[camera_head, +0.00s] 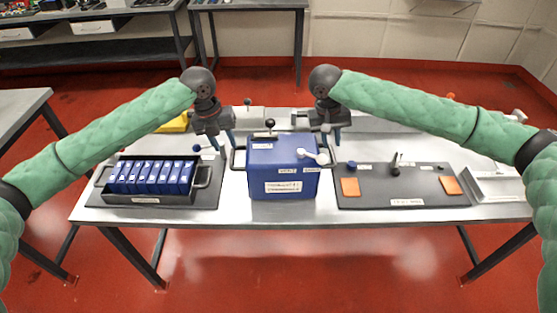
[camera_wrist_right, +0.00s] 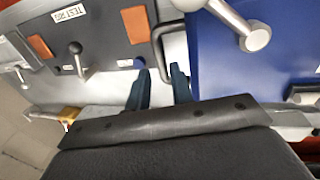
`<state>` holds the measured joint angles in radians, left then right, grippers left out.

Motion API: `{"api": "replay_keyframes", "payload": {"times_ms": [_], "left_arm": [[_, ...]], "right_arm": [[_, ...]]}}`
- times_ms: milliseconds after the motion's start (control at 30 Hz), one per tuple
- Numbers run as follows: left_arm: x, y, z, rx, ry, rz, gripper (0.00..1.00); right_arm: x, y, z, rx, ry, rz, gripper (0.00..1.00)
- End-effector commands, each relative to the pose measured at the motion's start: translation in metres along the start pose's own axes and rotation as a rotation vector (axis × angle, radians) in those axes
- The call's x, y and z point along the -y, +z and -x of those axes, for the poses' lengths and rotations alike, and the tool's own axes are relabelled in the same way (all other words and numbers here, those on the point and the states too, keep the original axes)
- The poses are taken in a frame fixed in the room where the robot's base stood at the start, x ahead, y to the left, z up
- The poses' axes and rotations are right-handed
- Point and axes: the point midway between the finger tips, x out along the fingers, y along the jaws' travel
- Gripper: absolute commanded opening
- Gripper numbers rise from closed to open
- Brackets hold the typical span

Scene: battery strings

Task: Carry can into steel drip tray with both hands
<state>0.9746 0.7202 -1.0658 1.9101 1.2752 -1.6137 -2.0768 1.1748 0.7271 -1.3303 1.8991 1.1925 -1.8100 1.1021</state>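The can is a big blue box (camera_head: 282,172) with a label on its front, a white lever and a dark bar handle on each side. It stands upright on the middle of the table. My left gripper (camera_head: 223,142) is above and beside its left handle, fingers apart and empty. My right gripper (camera_head: 331,138) is above its right handle. In the right wrist view, my right gripper (camera_wrist_right: 161,78) has its fingers apart, with the handle (camera_wrist_right: 156,45) just beyond the tips. A shallow steel tray (camera_head: 497,189), seemingly the drip tray, lies at the table's right end.
A black crate of several blue batteries (camera_head: 151,199) stands on a dark mat at the left. A dark test-rig board (camera_head: 410,187) with orange pads and a lever lies between the can and the steel tray. Grey equipment stands along the table's back.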

Motion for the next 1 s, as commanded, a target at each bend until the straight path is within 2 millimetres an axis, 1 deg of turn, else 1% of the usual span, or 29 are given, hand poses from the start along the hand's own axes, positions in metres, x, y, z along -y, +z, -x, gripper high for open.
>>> {"api": "replay_keyframes", "payload": {"times_ms": [333,467,567,800,1000], "left_arm": [[0.0,-0.001,-0.001,-0.004,-0.001,-0.014,0.36],[0.0,-0.001,-0.006,-0.005,-0.001,-0.013,0.36],[0.0,-0.001,-0.016,-0.006,0.0,-0.013,0.36],[0.0,-0.001,-0.049,-0.005,-0.001,-0.013,0.36],[0.0,-0.001,-0.07,-0.005,0.0,-0.013,0.36]], "right_arm": [[0.0,0.001,-0.001,0.006,0.0,-0.007,0.23],[0.0,0.001,-0.006,0.006,0.001,-0.007,0.23],[-0.001,0.001,-0.016,0.007,0.002,-0.007,0.23],[-0.001,0.001,-0.049,0.006,0.002,-0.006,0.23],[-0.001,0.001,-0.07,0.007,0.001,-0.006,0.23]]}}
